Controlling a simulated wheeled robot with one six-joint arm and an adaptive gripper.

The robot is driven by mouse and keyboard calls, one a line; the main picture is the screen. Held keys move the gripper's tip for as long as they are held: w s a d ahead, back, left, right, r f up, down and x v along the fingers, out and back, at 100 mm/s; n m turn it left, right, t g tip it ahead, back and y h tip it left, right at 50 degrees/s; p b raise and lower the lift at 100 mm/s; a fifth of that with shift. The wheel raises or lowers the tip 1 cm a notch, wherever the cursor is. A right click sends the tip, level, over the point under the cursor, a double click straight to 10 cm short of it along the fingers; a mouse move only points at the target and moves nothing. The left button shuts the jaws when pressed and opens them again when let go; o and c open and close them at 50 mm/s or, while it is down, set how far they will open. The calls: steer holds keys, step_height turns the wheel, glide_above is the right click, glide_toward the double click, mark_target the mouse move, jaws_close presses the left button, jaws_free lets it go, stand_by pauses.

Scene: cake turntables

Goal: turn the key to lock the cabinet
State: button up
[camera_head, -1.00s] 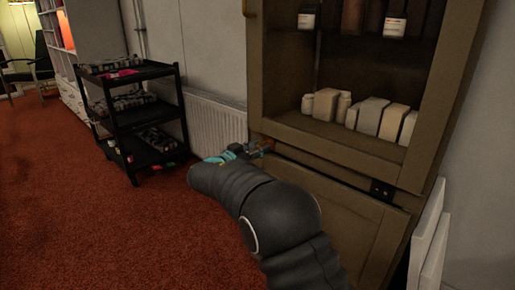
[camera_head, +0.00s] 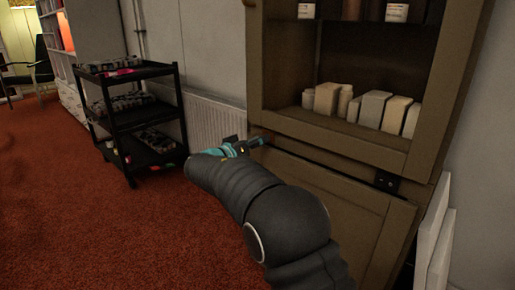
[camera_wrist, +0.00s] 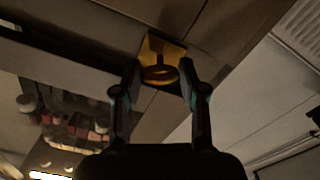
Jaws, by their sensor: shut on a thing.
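The wooden cabinet (camera_head: 345,210) stands at the right in the head view, with an open shelf above a closed lower panel. In the wrist view a brass-yellow plate (camera_wrist: 152,46) sits on the cabinet, with the ring-shaped bow of the key (camera_wrist: 159,74) in front of it. My gripper (camera_wrist: 160,82) has a finger on each side of this bow and is shut on it. In the head view my gripper (camera_head: 256,143) is at the cabinet's left edge, just below the shelf. The key's shaft is hidden.
White boxes and jars (camera_head: 374,106) stand on the cabinet shelf. A black three-tier cart (camera_head: 120,107) and a white radiator (camera_head: 217,120) are left of the cabinet. White panels (camera_head: 432,245) lean at the right. Red carpet (camera_head: 80,235) is open at the left.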

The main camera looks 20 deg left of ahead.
steer(key=n+p, duration=0.1)
steer(key=n, duration=1.1)
steer(key=shift+a+n, duration=0.1)
steer(key=shift+n, duration=0.2)
stand_by(0.4)
steer(key=o, duration=1.1)
steer(key=shift+a, duration=0.1)
steer(key=shift+o, duration=0.2)
steer(key=shift+s, duration=0.1)
steer(key=v, duration=1.1)
steer(key=shift+s, duration=0.4)
